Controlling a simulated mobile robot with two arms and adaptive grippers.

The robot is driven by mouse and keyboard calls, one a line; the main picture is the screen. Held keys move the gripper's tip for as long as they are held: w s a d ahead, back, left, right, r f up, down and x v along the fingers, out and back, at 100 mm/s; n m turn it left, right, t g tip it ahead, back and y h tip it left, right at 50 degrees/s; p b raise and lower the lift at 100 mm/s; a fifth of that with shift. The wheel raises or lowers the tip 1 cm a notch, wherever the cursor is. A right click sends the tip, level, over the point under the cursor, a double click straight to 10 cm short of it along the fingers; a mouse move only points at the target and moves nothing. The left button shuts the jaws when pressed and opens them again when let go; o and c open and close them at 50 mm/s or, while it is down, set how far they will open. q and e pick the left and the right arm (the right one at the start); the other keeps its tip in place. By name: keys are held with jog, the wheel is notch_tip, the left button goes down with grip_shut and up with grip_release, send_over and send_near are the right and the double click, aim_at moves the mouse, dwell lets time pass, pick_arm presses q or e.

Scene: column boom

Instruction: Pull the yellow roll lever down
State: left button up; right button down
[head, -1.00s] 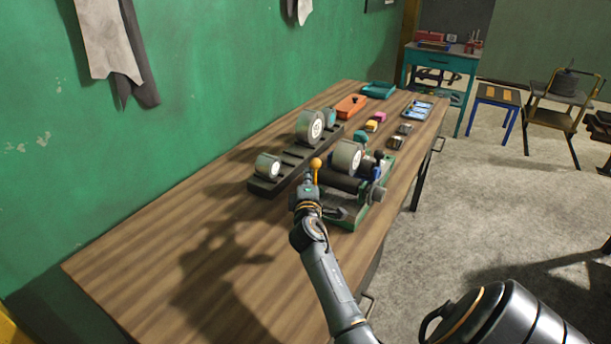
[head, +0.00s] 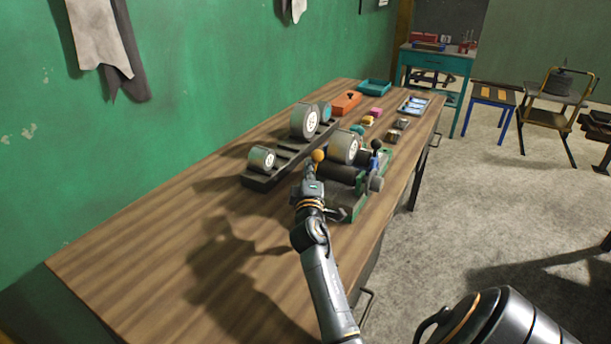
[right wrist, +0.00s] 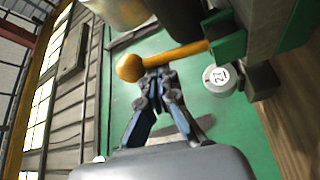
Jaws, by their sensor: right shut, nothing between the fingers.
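The yellow roll lever (head: 318,156), with a round ball end, stands at the near left of a green-framed roller machine (head: 350,205) on the bench. In the right wrist view the lever's yellow rod (right wrist: 180,55) runs from its ball to a green bracket. My right gripper (head: 313,175) is at the lever, partly hiding its lower part in the head view. In the right wrist view its fingertips (right wrist: 157,73) are together, empty, beside the rod close to the ball. I cannot tell whether they touch it. My left gripper is out of view.
A dark rack (head: 262,182) with several rolls stands left of the machine. A lever with a dark blue knob (head: 376,145) stands at its right. An orange box (head: 346,101) and a teal tray (head: 374,86) are farther back. The wooden bench (head: 150,260) is bare at its near end.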

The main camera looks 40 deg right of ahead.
pick_arm(q)
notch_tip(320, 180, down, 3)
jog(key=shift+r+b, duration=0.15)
jog(key=shift+b, duration=0.8)
pick_arm(e)
jog(key=s+f, duration=0.1)
jog(key=s+d+f, duration=0.1)
jog(key=s, duration=0.1)
jog(key=s+f, duration=0.1)
jog(key=shift+s+d, duration=0.15)
jog(key=shift+s, duration=0.15)
